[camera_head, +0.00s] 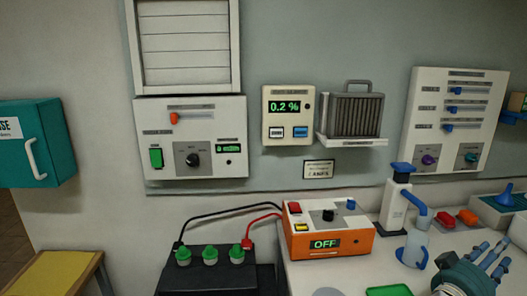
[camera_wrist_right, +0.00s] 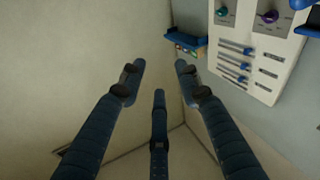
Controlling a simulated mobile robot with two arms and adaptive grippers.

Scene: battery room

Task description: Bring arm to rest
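My right gripper (camera_head: 489,256) shows at the lower right of the head view, over the right part of the white bench. Its blue fingers are spread apart. In the right wrist view the open fingers (camera_wrist_right: 160,75) hold nothing, with bare wall and a room corner beyond them. My left gripper is in neither view.
A teal cabinet (camera_head: 45,140) and control panels (camera_head: 458,120) hang on the walls.

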